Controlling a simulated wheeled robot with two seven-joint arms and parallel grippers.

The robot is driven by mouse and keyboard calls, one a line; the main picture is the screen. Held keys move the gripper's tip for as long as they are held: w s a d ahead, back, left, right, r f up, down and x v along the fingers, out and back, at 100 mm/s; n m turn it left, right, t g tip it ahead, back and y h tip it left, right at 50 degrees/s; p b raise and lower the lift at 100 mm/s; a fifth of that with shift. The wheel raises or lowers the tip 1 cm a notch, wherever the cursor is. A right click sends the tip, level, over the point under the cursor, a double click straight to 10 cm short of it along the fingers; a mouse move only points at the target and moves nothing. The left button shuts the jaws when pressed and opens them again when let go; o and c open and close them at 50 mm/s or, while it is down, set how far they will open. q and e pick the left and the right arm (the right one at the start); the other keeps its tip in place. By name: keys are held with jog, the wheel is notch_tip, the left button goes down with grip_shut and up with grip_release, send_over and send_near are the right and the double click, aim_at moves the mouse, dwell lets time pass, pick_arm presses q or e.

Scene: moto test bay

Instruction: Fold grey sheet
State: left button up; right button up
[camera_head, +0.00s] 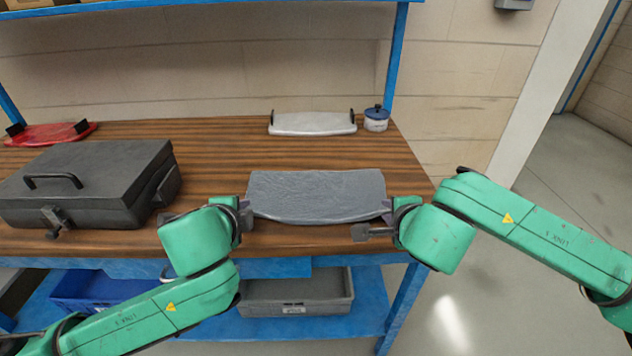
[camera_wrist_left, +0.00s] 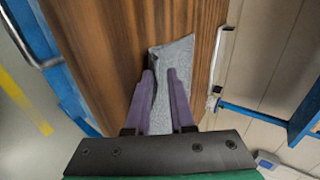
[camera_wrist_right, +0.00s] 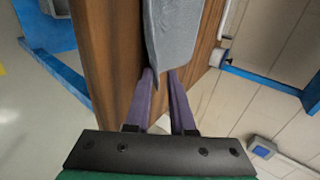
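The grey sheet (camera_head: 316,194) lies spread flat near the front edge of the wooden table, its near edge bowed toward me. My left gripper (camera_head: 246,214) is at its near left corner. In the left wrist view my left gripper (camera_wrist_left: 161,74) has its fingers apart, with part of the sheet (camera_wrist_left: 173,60) showing between and beyond them. My right gripper (camera_head: 388,212) is at the near right corner. In the right wrist view my right gripper (camera_wrist_right: 160,74) also has a gap between its fingers, with the sheet's end (camera_wrist_right: 170,35) at the tips. Finger contact is unclear.
A dark toolbox (camera_head: 85,180) stands on the left of the table (camera_head: 215,150). A red tray (camera_head: 48,134), a white tray (camera_head: 312,123) and a small lidded jar (camera_head: 376,119) are at the back. A blue bin (camera_head: 100,290) and grey bin (camera_head: 295,295) are below.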

pick_arm(q)
jog(key=o, duration=0.4)
jog(key=shift+c, duration=0.2)
pick_arm(e)
jog(key=o, duration=0.3)
jog(key=shift+o, duration=0.2)
pick_arm(q)
jog(key=s+r, duration=0.4)
jog(key=r, duration=0.5)
pick_arm(e)
jog(key=s+r, duration=0.4)
jog(key=r, duration=0.5)
